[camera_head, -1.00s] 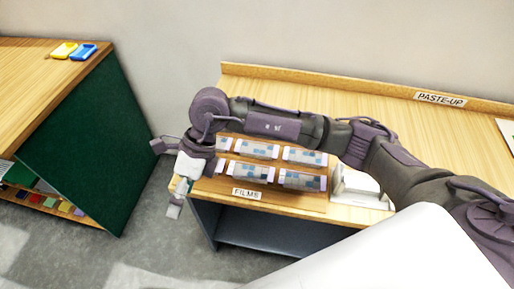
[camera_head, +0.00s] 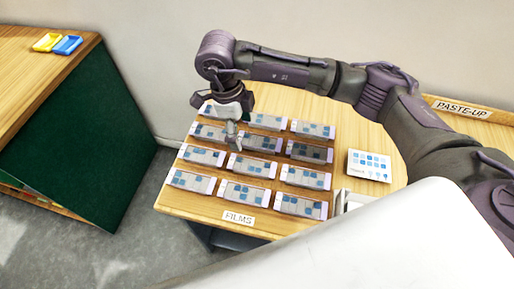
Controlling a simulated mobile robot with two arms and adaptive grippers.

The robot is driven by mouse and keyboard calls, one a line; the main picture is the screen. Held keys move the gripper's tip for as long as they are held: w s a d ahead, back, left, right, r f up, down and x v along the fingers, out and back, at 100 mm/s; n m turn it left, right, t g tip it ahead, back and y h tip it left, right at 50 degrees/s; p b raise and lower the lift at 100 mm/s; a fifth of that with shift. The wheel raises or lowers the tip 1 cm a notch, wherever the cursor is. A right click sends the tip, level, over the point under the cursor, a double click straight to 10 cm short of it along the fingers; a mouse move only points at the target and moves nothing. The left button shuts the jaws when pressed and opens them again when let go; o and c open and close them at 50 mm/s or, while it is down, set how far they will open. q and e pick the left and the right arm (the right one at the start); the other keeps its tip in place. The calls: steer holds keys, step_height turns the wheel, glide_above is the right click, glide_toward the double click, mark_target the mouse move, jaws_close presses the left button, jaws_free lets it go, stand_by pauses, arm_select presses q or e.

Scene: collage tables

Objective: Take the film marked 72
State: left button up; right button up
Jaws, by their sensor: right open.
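Several films (camera_head: 302,206) lie in rows on a wooden board (camera_head: 176,202) with a FILMS label (camera_head: 238,218) at its front edge. I cannot read a 72 on any film. My right gripper (camera_head: 219,123) is open and empty over the back left part of the rows. One fingertip shows in front of the second-row films, and I cannot tell whether it touches them. The gripper and wrist partly hide the back left films. My left gripper is not in view.
A white card (camera_head: 369,165) with blue squares lies right of the films. A PASTE-UP sign (camera_head: 462,109) is on the back ledge. At the left, a table with a dark green side (camera_head: 95,140) holds a yellow tray (camera_head: 47,42) and a blue tray (camera_head: 67,45). A floor gap separates the tables.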

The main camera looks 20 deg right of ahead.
steer(key=p, duration=0.2)
glide_above(253, 166)
steer(key=w+a, duration=0.1)
step_height(253, 166, down, 8)
steer(key=shift+a, duration=0.1)
steer(key=shift+w+f, duration=0.1)
steer(key=shift+f, duration=0.1)
steer(key=f, duration=0.1)
steer(key=f+p, duration=0.2)
steer(key=f, duration=0.1)
steer(key=shift+s+d+f, duration=0.1)
steer(key=shift+s+d, duration=0.25)
steer(key=shift+s, duration=0.05)
steer(key=shift+f+p, duration=0.3)
steer(key=shift+f, duration=0.15)
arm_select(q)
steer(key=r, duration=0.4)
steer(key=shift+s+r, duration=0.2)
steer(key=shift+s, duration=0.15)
arm_select(e)
steer(key=c, duration=0.6)
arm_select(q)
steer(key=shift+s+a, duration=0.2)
arm_select(e)
jaws_close()
steer(key=shift+d, duration=0.1)
